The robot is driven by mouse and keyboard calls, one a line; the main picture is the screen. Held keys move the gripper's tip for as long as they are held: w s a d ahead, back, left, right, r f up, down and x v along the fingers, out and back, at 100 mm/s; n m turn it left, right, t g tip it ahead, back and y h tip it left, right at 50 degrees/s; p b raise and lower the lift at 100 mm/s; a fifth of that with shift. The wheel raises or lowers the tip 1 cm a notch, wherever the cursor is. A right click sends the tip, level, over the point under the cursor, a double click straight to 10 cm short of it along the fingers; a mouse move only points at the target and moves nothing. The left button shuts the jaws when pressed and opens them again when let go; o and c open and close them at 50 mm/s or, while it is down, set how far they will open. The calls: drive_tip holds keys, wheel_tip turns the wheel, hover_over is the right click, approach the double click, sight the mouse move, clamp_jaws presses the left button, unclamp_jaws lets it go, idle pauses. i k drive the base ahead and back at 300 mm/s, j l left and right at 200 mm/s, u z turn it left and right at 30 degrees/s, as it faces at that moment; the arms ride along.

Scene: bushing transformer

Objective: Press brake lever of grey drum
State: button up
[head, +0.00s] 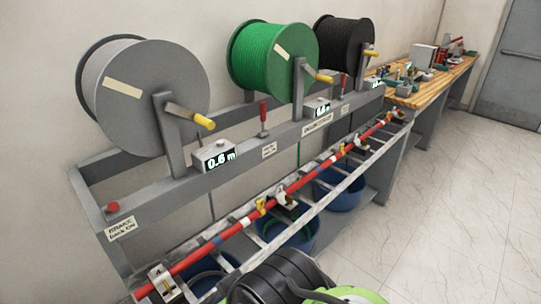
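The grey drum (145,97) hangs on the rack at the left, with a yellow-handled crank (190,115) at its hub. A red knob (113,207) sits low on the rack's front rail, left of the grey drum, above a label (120,229) that seems to read "BRAKE back ON". I cannot tell if it is a lever seen end-on. An upright red-handled lever (263,116) stands between the grey and green drums, and another (343,84) stands further right. My gripper is not in view; dark and lime-green parts that look like my arm show at the bottom.
The green drum (272,58) and black drum (345,42) hang further along. A counter (213,154) reads 0.6 m. A red bar (295,188) with clamps runs along a sloping rail in front. Blue tubs (340,190) sit below. Open floor lies at right.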

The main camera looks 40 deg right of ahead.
sight(113, 206)
drive_tip(key=z, duration=0.75)
drive_tip(key=j+u, duration=0.15)
drive_tip(key=u, duration=0.25)
drive_tip(key=j+u, duration=0.15)
drive_tip(key=u, duration=0.25)
drive_tip(key=i+l+u, duration=0.1)
drive_tip(key=u, duration=0.35)
drive_tip(key=l+u, duration=0.3)
drive_tip(key=u, duration=0.15)
drive_tip(key=l+u, duration=0.25)
drive_tip(key=u, duration=0.15)
drive_tip(key=l+u, duration=0.25)
drive_tip(key=u, duration=0.2)
